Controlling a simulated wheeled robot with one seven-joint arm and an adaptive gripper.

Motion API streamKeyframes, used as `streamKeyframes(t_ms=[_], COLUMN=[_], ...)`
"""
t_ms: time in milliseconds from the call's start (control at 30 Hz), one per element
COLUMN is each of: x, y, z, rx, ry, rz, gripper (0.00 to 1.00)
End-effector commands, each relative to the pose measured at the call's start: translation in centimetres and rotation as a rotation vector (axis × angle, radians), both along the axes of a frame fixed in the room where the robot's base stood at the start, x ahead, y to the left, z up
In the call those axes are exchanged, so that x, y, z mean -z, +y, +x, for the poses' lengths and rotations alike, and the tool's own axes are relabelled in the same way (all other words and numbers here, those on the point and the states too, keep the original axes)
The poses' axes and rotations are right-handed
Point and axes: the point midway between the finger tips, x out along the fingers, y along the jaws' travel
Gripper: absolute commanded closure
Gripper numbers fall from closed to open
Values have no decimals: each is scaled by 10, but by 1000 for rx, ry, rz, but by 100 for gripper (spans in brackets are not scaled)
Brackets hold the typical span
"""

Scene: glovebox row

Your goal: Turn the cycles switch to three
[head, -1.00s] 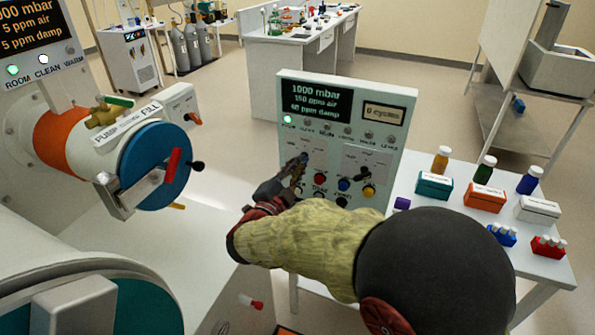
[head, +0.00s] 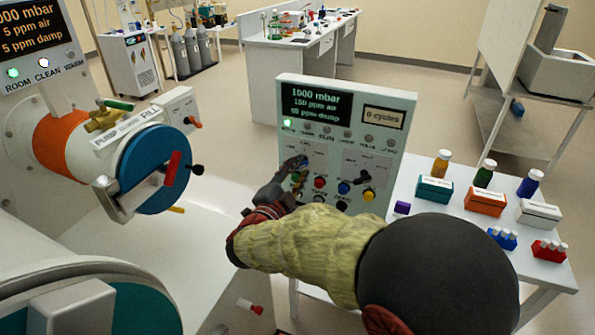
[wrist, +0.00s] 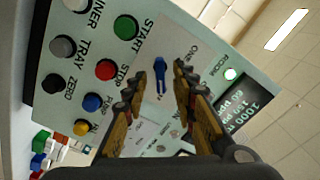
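The control panel (head: 400,112) stands upright on the white table, with "0 cycles" on its small display (head: 383,117). A blue switch knob (wrist: 160,76) sits on a light plate on the panel's left half. My gripper (wrist: 160,82) is open, with one fingertip on each side of the blue knob and visible gaps. My gripper (head: 297,167) hides most of this knob in the head view. A second switch plate (head: 362,160) is on the panel's right half.
Several coloured push buttons (wrist: 106,69) sit close to the blue knob. Bottles (head: 484,173) and small boxes (head: 485,202) stand on the table right of the panel. A glovebox port with a blue door (head: 150,170) is at left.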

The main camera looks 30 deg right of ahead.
Motion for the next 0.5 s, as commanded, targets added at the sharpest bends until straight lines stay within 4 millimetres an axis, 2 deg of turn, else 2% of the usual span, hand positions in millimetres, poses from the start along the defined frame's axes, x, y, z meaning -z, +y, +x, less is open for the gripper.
streamKeyframes(t_ms=[267,500], x=[0,0], y=[7,40], z=[-4,-28], rx=[-1,-6], ry=[-1,0], rz=[0,0], gripper=[73,73])
